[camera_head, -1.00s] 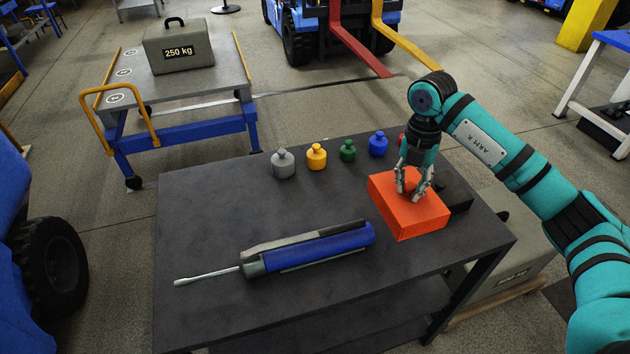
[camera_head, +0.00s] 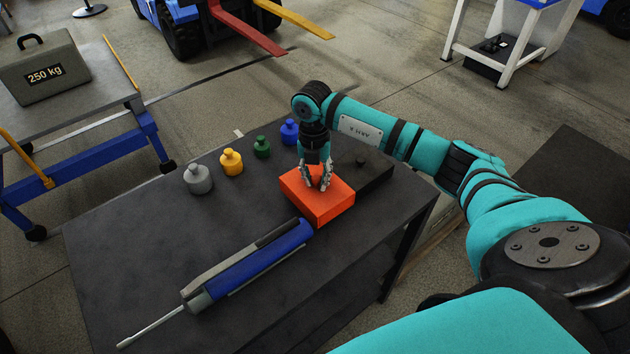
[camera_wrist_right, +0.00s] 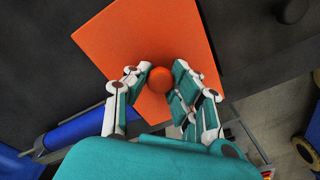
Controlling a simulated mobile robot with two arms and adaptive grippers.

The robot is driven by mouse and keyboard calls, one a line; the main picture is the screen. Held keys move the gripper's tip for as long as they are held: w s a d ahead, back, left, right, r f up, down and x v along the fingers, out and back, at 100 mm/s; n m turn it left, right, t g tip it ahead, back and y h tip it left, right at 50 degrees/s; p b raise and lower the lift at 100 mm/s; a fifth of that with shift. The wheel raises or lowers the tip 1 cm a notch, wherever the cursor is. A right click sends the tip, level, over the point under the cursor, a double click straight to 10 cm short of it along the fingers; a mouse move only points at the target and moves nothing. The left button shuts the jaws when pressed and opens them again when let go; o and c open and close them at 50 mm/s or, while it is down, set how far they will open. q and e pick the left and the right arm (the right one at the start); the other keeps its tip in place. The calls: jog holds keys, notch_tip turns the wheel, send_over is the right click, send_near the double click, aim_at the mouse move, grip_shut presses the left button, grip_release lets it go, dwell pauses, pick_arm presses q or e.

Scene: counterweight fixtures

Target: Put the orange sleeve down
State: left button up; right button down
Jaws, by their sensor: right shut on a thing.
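The orange sleeve (camera_head: 322,205) is a flat, square-topped block at the right part of the dark table (camera_head: 150,235). I cannot tell whether its underside touches the table top. In the right wrist view the orange sleeve (camera_wrist_right: 120,35) fills the upper middle, with a round orange knob on top. My right gripper (camera_head: 322,185) points down over it. In the wrist view my right gripper's fingers (camera_wrist_right: 160,85) are closed around the knob. My left gripper is out of view.
A black block (camera_head: 372,172) with a knob lies right behind the sleeve. Grey (camera_head: 198,180), yellow (camera_head: 231,162), green (camera_head: 262,148) and blue (camera_head: 289,132) weights stand along the back edge.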

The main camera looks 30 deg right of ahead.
aim_at(314, 176)
notch_tip(314, 176, down, 2)
jog(key=shift+f, duration=0.2)
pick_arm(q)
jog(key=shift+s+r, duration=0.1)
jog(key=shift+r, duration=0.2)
pick_arm(e)
jog(key=c, duration=1.1)
grip_release()
jog(key=shift+c, duration=0.2)
jog(key=r+b, duration=0.1)
jog(key=r, duration=0.2)
jog(key=r+b, duration=0.1)
jog(key=r, duration=0.3)
jog(key=r+b, duration=0.1)
jog(key=r, duration=0.2)
jog(key=shift+w+r, duration=0.3)
jog(key=shift+r, duration=0.1)
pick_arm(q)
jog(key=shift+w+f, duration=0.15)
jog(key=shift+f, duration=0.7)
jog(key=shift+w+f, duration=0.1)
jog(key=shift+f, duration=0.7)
pick_arm(e)
jog(key=shift+r, duration=0.65)
